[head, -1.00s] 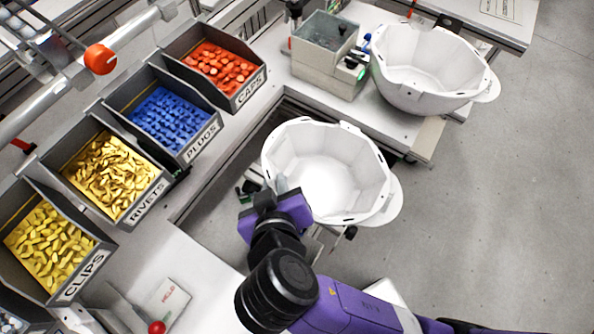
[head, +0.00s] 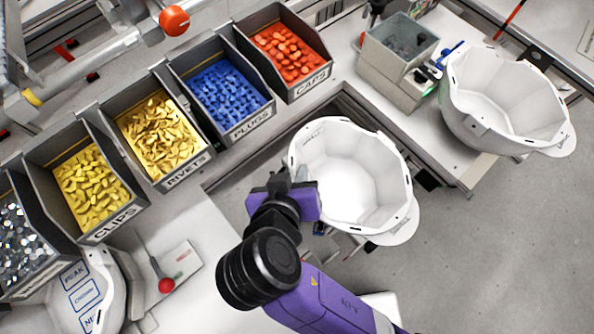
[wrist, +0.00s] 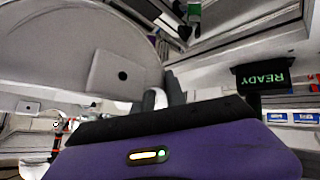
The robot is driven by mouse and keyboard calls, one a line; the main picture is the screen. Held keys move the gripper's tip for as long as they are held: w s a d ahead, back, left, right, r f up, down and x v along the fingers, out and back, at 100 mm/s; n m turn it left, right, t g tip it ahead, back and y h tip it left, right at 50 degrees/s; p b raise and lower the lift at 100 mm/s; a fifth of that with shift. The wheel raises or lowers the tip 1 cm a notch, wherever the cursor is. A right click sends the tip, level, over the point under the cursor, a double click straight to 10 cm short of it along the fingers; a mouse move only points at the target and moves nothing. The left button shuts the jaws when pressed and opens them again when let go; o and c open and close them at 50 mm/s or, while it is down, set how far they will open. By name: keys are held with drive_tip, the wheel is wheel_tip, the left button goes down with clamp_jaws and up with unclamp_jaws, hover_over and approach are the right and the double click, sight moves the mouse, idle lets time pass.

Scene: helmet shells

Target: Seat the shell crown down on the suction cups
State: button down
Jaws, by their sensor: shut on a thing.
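My gripper (head: 293,183) is shut on the near left rim of a white helmet shell (head: 352,178). The shell is open side up, crown down, with its peak toward the lower right in the head view. In the wrist view the shell's curved white wall (wrist: 70,45) fills the upper left, close to my gripper (wrist: 160,98). The suction cups are not visible; the shell and my arm cover what lies beneath, so I cannot tell whether the crown touches anything.
A second white shell (head: 505,100) lies open side up on the right bench, beside a grey box (head: 398,62). Bins of caps (head: 288,52), plugs (head: 222,95), rivets (head: 160,138) and clips (head: 92,188) line the left. A READY sign (wrist: 264,75) shows in the wrist view. Floor at right is clear.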

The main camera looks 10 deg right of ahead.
drive_tip(key=shift+w+a+f+b, duration=0.25)
drive_tip(key=shift+w+a+f, duration=0.2)
drive_tip(key=shift+w, duration=0.35)
drive_tip(key=shift+w+a+f+b, duration=0.2)
drive_tip(key=shift+w+a+f, duration=0.1)
drive_tip(key=shift+w+a, duration=0.4)
drive_tip(key=shift+w+a+f+b, duration=0.25)
drive_tip(key=shift+w+a+f, duration=0.15)
drive_tip(key=shift+w, duration=0.45)
drive_tip(key=shift+f+b, duration=1.15)
drive_tip(key=shift+f, duration=0.85)
drive_tip(key=c, duration=1.3)
unclamp_jaws()
drive_tip(key=shift+a, duration=0.1)
drive_tip(key=b+v, duration=0.1)
drive_tip(key=v, duration=0.6)
drive_tip(key=shift+s+r, duration=0.25)
drive_tip(key=shift+s, duration=0.05)
